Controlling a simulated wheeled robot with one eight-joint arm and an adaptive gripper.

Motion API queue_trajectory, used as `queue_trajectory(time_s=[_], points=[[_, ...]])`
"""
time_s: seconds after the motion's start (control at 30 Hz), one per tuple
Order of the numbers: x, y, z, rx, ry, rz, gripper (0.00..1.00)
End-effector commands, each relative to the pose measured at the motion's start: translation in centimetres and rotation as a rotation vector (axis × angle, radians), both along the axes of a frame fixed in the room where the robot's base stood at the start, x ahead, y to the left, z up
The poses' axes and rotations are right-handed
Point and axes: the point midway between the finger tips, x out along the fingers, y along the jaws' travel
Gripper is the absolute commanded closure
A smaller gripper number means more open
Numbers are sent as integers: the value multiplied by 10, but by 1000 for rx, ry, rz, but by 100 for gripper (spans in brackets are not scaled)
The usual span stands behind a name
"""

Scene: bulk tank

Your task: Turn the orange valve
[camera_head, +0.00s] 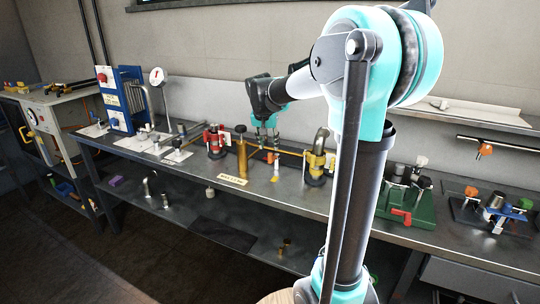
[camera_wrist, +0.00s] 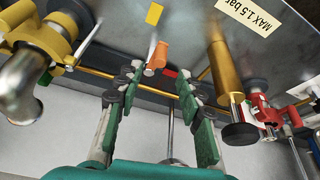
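The orange valve (camera_wrist: 157,56) shows in the wrist view as a small orange handle on a metal stem, near a thin brass pipe. My gripper (camera_wrist: 160,78) is open, with its two green-padded fingers apart on either side of the line to the handle. The handle appears just beyond the fingertips, and I cannot tell whether either finger touches it. In the head view my gripper (camera_head: 266,136) points down over the middle of the bench, and its fingers partly hide the valve there.
A brass cylinder (camera_head: 241,158) and a red valve (camera_head: 214,141) stand left of my gripper; a yellow valve body (camera_head: 318,160) stands right. A label (camera_head: 232,180) lies on the bench (camera_head: 300,196). The wall is behind.

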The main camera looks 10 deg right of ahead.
Motion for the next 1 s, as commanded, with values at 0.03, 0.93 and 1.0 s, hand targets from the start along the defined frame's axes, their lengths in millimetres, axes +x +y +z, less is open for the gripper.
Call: queue_trajectory(time_s=[0.03, 0.93, 1.0], points=[[4, -2, -10, 1, 0, -2, 62], [22, -11, -60, 0, 0, 0, 81], [22, -11, -60, 0, 0, 0, 90]])
